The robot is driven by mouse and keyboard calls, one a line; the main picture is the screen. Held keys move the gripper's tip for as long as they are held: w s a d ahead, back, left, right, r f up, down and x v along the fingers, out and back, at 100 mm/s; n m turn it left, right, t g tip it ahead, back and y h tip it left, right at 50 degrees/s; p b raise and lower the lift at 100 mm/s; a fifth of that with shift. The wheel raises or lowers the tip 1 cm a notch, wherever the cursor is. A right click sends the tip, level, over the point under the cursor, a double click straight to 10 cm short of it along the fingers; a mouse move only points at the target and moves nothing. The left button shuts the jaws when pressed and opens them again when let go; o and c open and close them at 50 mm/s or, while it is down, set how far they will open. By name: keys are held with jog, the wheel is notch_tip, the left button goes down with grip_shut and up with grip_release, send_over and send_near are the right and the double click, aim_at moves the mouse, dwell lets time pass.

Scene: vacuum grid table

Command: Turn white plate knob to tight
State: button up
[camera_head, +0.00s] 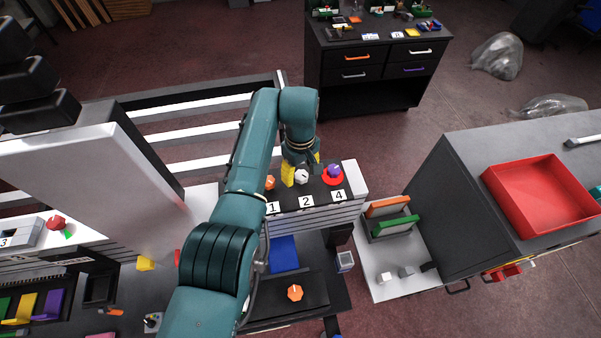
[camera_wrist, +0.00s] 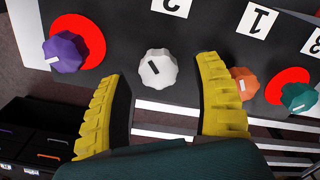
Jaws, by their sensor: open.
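A white knob (camera_head: 302,177) sits on the dark panel behind the label 2. In the wrist view the white knob (camera_wrist: 157,69) has a ridged rim and a short black mark pointing up and left. I see no coloured plate around it. My gripper (camera_head: 301,169) is open above the panel, with yellow ridged fingers. In the wrist view my gripper (camera_wrist: 161,75) has one finger on each side of the white knob, with gaps between. The knob's base is hard to make out.
A purple knob (camera_wrist: 64,52) on a red plate (camera_wrist: 92,36) is beside the left finger. An orange knob (camera_wrist: 244,83) and a teal knob (camera_wrist: 298,97) on a red plate are beyond the right finger. A red tray (camera_head: 541,198) stands on the right cabinet.

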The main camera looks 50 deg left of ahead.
aim_at(301, 173)
notch_tip(301, 173, up, 11)
jog(key=shift+f, duration=0.1)
dwell(0.5)
